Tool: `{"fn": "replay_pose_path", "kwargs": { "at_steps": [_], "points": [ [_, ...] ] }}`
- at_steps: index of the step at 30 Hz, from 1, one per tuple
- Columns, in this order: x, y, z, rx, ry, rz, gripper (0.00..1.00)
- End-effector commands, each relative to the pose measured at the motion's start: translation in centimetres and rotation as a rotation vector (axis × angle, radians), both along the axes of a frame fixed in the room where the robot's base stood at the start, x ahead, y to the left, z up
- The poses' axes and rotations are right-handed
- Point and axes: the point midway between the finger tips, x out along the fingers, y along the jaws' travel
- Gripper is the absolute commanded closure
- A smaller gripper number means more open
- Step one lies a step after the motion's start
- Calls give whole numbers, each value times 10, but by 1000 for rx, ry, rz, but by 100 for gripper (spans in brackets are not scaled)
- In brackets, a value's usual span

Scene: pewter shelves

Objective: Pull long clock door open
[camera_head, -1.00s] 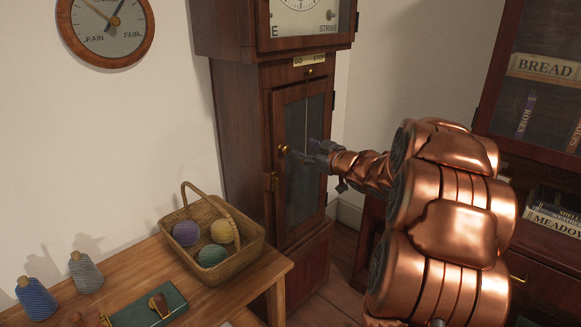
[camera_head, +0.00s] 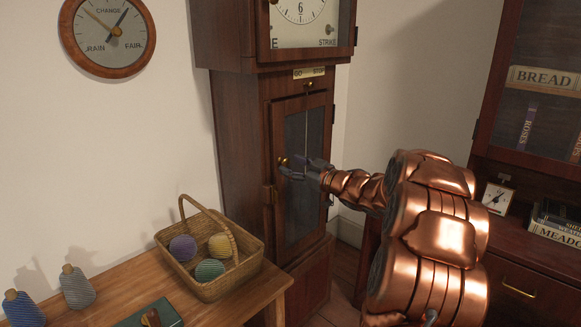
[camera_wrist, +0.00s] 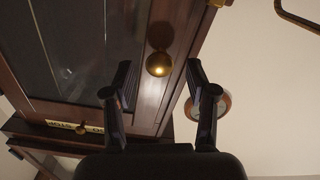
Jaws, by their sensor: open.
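The long clock (camera_head: 240,140) stands against the wall, dark brown wood. Its long door (camera_head: 305,170) has a glass pane and looks shut, with a brass knob (camera_head: 283,161) on its left edge. My gripper (camera_head: 287,166) is at the knob's height, close in front of the door. In the wrist view the brass knob (camera_wrist: 159,65) lies ahead between my open fingers (camera_wrist: 158,85). The fingers stand on either side of it, with gaps, and do not appear to touch it.
A wicker basket (camera_head: 217,287) with yarn balls stands on a wooden table (camera_head: 235,308) at left. Thread spools (camera_head: 76,287) stand beside it. A dark bookcase (camera_head: 490,150) is at right. A round barometer (camera_head: 112,68) hangs on the wall.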

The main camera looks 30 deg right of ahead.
Motion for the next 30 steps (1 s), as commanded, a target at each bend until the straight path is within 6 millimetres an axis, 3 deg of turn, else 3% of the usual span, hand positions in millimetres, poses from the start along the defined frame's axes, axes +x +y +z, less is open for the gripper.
{"fn": "replay_pose_path", "kwargs": {
  "at_steps": [14,30],
  "points": [
    [11,2,1,-2,-2,-2,43],
    [11,2,1,-2,-2,-1,98]
  ]
}}
